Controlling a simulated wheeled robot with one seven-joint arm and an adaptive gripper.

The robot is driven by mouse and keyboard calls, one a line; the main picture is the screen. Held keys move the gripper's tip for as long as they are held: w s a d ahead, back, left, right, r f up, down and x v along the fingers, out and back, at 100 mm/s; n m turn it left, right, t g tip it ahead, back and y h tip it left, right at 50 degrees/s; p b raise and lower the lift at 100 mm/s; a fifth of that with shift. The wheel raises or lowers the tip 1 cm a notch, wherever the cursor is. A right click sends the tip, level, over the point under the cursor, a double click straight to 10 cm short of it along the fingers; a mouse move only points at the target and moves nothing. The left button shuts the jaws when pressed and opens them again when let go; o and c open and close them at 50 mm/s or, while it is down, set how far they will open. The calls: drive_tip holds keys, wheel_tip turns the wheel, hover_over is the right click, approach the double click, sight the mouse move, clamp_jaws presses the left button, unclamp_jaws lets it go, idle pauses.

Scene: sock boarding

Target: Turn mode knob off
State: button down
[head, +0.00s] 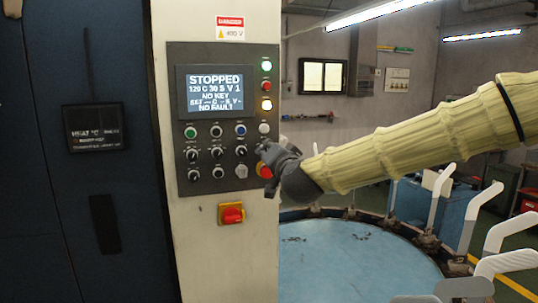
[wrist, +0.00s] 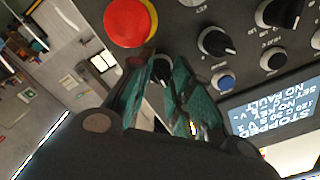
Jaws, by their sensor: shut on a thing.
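The control panel (head: 175,110) stands upright on a pale cabinet in the head view. My gripper (head: 268,152) is at its right edge, just above the red stop button (head: 264,171). In the wrist view my gripper (wrist: 166,60) has its two green fingers closed around a small dark knob (wrist: 162,70), which I take to be the mode knob. The screen (head: 215,91) reads STOPPED, NO KEY and NO FAULT.
The large red button (wrist: 130,22) is close beside the fingers in the wrist view. Several black knobs, such as one (wrist: 216,42), are near too. A red switch (head: 231,213) on yellow is below the panel. A round blue table (head: 350,260) stands at right.

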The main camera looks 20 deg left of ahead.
drive_tip(key=c, duration=1.3)
unclamp_jaws()
